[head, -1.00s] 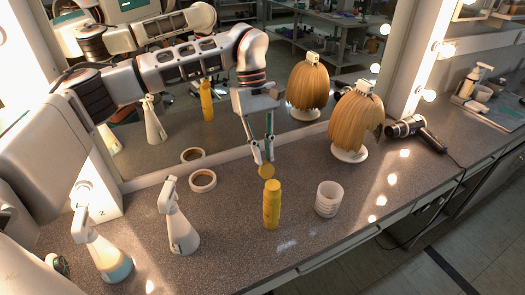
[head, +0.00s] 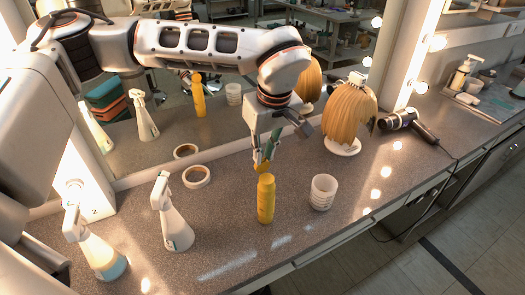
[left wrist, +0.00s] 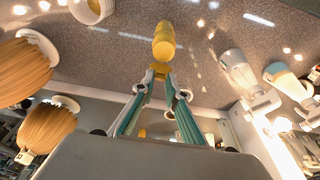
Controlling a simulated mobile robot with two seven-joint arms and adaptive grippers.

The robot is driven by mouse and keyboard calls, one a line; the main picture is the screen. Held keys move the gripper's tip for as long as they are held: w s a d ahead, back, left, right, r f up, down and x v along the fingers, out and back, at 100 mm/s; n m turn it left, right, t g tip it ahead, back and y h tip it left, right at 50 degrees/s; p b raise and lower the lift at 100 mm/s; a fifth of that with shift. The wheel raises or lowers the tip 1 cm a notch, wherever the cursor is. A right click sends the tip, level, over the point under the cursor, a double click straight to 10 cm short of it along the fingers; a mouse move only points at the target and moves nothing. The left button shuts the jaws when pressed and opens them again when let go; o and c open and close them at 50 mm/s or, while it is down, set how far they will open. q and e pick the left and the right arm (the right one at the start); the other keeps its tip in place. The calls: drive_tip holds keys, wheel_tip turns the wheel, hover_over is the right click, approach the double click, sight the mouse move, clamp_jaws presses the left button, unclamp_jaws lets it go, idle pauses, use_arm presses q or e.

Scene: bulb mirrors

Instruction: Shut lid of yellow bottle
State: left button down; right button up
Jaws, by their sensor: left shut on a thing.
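The yellow bottle (head: 266,201) stands upright on the counter, and it also shows in the left wrist view (left wrist: 164,42). Its yellow lid (left wrist: 160,71) is between my left fingertips, just behind the bottle's top in the head view. My left gripper (head: 263,164) is shut on the lid, with its fingers pointing down; the fingers also show in the left wrist view (left wrist: 159,80). Whether the lid touches the bottle's neck, I cannot tell. My right gripper is in neither view.
White stacked cups (head: 322,192) stand right of the bottle. Two spray bottles (head: 175,225) (head: 102,254) and a tape roll (head: 197,176) are to the left. A wig on a stand (head: 349,112) and a hair dryer (head: 411,126) are at the right. The mirror (head: 150,150) rises behind.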

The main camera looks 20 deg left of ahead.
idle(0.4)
use_arm(q)
drive_tip(key=c, duration=2)
unclamp_jaws()
drive_tip(key=v, duration=1.2)
